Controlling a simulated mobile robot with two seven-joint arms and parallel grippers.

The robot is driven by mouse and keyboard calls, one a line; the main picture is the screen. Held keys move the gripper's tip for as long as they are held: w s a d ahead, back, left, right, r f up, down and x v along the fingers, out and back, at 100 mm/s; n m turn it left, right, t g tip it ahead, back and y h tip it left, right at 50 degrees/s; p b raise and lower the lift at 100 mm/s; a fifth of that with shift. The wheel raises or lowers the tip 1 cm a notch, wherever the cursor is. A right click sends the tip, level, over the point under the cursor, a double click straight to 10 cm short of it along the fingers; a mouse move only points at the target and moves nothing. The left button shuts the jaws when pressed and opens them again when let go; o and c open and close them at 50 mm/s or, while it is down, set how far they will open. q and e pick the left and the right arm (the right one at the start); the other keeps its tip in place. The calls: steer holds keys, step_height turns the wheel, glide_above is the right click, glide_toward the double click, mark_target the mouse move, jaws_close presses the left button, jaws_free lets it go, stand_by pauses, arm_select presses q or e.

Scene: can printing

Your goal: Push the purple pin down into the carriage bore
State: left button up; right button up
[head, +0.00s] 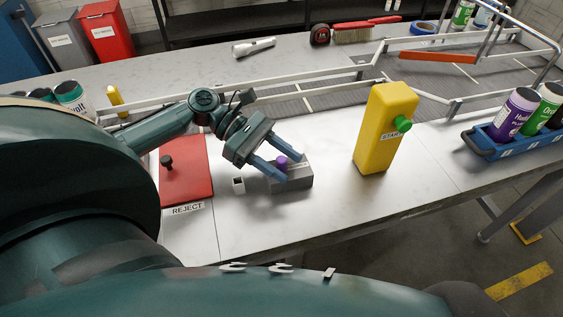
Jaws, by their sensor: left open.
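The purple pin (282,162) stands at the grey carriage block (297,181), its rounded top showing. How deep it sits in the bore cannot be told, as the bore is hidden. My left gripper (286,171) is open, with its two blue fingers reaching down to the right over the block. The pin's top shows between the fingers; whether either finger touches it cannot be told. My right gripper is not in view.
A small hollow square block (238,184) stands left of the carriage. A red REJECT plate (187,172) with a black knob lies further left. A yellow START post (385,128) with a green button stands right. A blue tray (517,147) holds cans. The table front is clear.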

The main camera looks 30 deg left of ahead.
arm_select(q)
jaws_close()
stand_by(0.5)
